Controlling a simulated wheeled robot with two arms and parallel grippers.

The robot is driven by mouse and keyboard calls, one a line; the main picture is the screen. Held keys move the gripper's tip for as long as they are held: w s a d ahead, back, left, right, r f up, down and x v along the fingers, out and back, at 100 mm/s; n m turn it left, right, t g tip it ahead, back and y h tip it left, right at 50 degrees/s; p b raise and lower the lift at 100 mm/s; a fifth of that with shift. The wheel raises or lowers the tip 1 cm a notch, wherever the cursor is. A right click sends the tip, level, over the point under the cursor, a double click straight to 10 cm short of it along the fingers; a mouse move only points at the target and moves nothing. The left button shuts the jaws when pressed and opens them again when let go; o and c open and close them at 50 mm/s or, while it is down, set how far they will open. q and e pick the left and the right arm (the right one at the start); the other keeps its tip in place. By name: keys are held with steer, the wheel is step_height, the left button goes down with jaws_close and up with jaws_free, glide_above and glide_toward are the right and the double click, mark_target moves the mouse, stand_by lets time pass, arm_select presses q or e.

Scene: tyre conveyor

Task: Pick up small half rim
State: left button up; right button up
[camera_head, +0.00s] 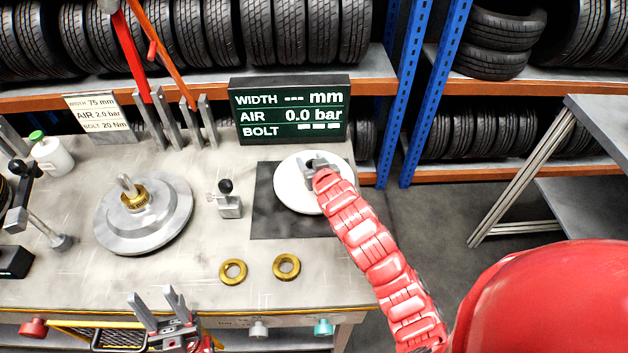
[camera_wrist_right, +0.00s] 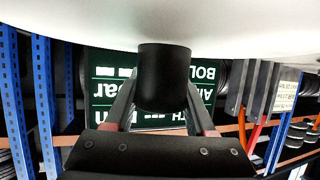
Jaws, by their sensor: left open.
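A round white disc, apparently the small half rim (camera_head: 290,196), is over the black mat at the right of the workbench. In the right wrist view its white face (camera_wrist_right: 60,20) fills the top, with a black cylinder (camera_wrist_right: 164,80) projecting from its centre. My right gripper (camera_head: 316,165) is at the middle of the disc. Its two fingers (camera_wrist_right: 163,95) lie along both sides of the black cylinder and appear closed on it. I cannot tell whether the disc touches the mat. My left gripper (camera_head: 157,308) is open and empty at the bench's front edge.
A grey stepped disc (camera_head: 145,225) with a brass piece stands left on the bench (camera_head: 85,285). Two brass rings (camera_head: 233,271) lie near the front. A small clamp (camera_head: 229,205) is beside the mat (camera_head: 263,215). A display (camera_head: 290,110) stands behind.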

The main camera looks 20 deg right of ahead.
jaws_close()
steer(key=shift+r, duration=0.15)
